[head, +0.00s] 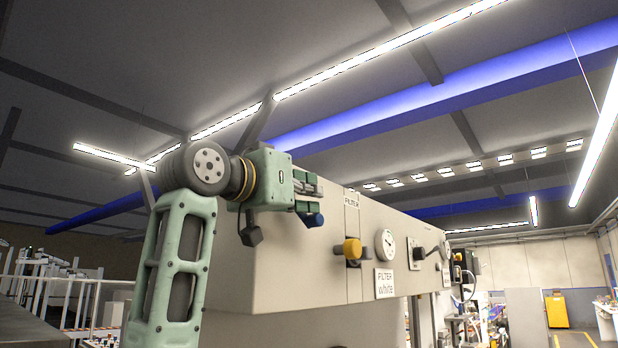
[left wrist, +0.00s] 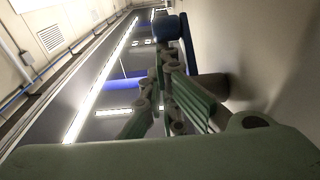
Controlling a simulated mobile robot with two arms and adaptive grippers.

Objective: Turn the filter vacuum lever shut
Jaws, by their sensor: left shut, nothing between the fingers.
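My left gripper (head: 313,194) is at the left part of a cream panel in the head view, its fingers pointing right. It is shut and empty. A blue knob-ended lever (head: 313,220) shows just below the fingers; its stem is mostly hidden. In the left wrist view the blue lever end (left wrist: 170,28) is just past the fingertips (left wrist: 168,62); I cannot tell whether they touch. Which lever is the vacuum one is not clear. My right gripper is out of view.
The cream panel (head: 270,275) also carries a round gauge (head: 385,243) and a black-handled lever (head: 420,253) further right. Its wall runs close along the right side in the left wrist view. Open air lies above the panel.

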